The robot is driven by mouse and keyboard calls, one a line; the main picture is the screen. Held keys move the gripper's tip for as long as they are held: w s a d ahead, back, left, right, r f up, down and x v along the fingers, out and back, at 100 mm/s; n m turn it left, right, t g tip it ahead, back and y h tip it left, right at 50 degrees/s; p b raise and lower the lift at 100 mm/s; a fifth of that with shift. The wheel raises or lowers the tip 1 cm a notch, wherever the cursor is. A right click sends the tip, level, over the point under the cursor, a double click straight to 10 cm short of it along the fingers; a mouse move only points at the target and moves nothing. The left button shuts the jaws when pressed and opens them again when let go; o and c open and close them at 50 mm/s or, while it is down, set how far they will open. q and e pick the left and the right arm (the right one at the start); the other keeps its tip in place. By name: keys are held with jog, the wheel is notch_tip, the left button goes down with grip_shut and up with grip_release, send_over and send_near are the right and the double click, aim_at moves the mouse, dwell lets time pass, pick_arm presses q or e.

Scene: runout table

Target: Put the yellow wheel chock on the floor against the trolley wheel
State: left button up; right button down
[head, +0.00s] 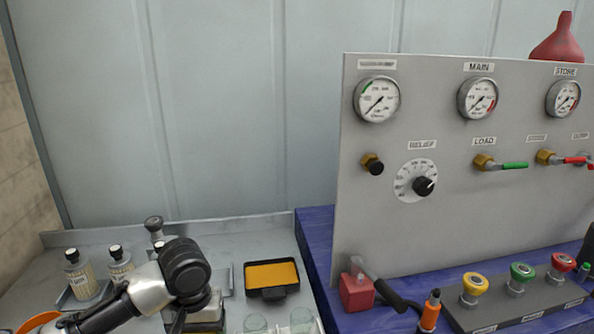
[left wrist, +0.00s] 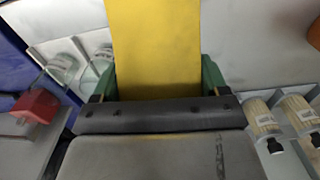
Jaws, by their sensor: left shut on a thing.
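In the left wrist view a plain yellow block, which I take for the wheel chock (left wrist: 155,35), lies between the two green fingers of my left gripper (left wrist: 157,80). The gripper is shut on it, and the block runs out past the top edge of that view. In the head view my left arm comes in from the lower left over the grey bench; the fingers and the chock cannot be made out there. The trolley wheel and the floor are in neither view. My right gripper is not in view.
White-labelled bottles (head: 80,273), a black tray with an orange-yellow pad (head: 272,275) and clear jars (head: 300,320) stand on the bench. A gauge panel (head: 450,180) rises at right, with a red block (head: 356,293) and coloured knobs (head: 475,284) before it.

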pick_arm(q)
jog(key=s+d+f+m, duration=0.1)
jog(key=s+f+m, duration=0.1)
jog(key=s, duration=0.8)
jog(key=shift+s, duration=0.3)
